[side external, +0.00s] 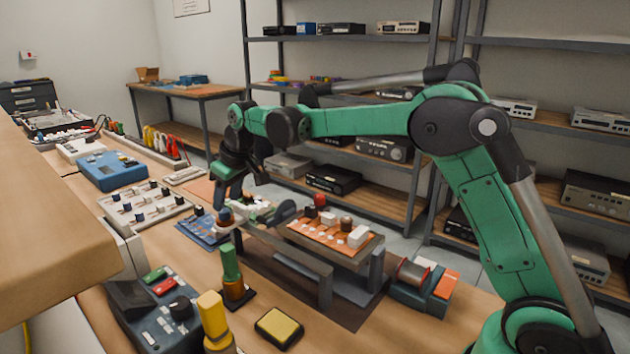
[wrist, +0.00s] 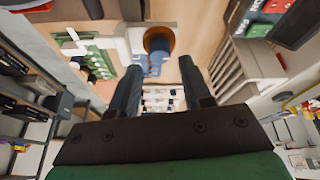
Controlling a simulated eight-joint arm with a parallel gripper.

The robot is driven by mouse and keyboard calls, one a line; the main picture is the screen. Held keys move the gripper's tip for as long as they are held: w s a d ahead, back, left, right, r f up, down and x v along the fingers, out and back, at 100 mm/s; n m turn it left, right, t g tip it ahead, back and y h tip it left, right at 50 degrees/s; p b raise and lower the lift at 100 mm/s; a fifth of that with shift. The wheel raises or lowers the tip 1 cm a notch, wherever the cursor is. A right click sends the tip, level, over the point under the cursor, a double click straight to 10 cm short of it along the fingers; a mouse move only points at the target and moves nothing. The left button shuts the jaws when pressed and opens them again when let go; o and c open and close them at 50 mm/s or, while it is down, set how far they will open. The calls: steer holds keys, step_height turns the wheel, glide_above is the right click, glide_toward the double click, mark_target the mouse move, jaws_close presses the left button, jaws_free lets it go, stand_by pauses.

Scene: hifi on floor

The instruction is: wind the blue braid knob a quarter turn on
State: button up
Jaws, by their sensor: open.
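In the wrist view, a round brown-orange rim with a blue middle (wrist: 158,46) appears to be the same knob; I cannot make out a braid pattern. My gripper (side external: 222,198) points down close above it in the side view. In the wrist view, the two dark fingers of my gripper (wrist: 158,72) stand apart with nothing between them. The knob shows just beyond the fingertips, and I cannot tell whether they touch it.
An orange board (side external: 325,236) with several knobs and blocks lies right of my gripper. A blue panel (side external: 203,230) lies to its left. A green-topped post (side external: 230,262) and a yellow pad (side external: 279,327) stand in front. A grey switch panel (side external: 143,205) lies farther left.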

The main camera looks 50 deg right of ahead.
mark_target(224, 214)
steer(key=shift+x, duration=1.45)
jaws_close()
steer(key=shift+m, duration=0.3)
